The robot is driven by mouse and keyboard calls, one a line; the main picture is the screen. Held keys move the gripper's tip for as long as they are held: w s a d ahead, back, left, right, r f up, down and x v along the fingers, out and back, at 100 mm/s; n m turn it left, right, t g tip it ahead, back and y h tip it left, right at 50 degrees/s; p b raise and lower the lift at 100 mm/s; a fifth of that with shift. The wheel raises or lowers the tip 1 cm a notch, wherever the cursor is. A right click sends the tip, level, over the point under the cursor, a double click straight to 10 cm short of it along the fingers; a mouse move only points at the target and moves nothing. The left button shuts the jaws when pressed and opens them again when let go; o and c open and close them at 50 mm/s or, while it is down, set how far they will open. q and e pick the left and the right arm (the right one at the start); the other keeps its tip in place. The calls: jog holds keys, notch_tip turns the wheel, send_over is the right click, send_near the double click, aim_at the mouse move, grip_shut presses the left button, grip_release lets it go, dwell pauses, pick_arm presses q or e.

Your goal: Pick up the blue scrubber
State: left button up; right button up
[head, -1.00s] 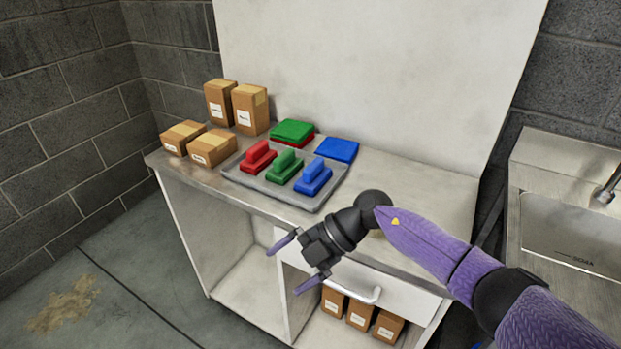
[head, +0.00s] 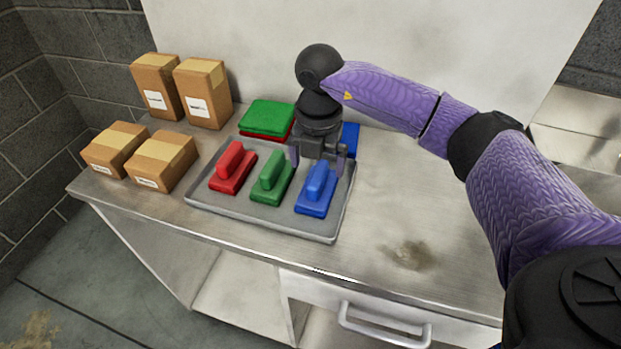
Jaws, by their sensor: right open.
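The blue scrubber (head: 315,192) sits at the right end of a grey tray (head: 262,217) on the metal counter, its raised handle on top. My right gripper (head: 318,163) is open and points down, just behind and above the blue scrubber's handle. I cannot tell whether its fingers touch the scrubber. A green scrubber (head: 271,180) and a red scrubber (head: 232,168) lie to its left in the same tray. My left gripper is not in view.
Behind the tray lie a green pad (head: 267,117) over a red one, and a blue pad (head: 350,139) partly hidden by my gripper. Several cardboard boxes (head: 202,94) stand at the left. The counter (head: 415,200) right of the tray is clear except for a stain.

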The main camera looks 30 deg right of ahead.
aim_at(318, 184)
jog(key=f, duration=0.2)
jog(key=f+b, duration=0.1)
jog(key=f, duration=0.1)
jog(key=f+b, duration=0.1)
jog(key=f, duration=0.1)
jog(key=shift+w+d+f, duration=0.2)
jog(key=shift+d+f, duration=0.1)
jog(key=shift+f, duration=0.4)
jog(key=shift+r, duration=0.15)
jog(key=shift+c, duration=0.3)
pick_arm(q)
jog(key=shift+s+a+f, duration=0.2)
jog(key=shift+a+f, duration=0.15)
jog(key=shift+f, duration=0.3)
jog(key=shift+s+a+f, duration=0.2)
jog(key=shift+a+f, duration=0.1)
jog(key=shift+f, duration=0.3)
pick_arm(e)
jog(key=c, duration=0.9)
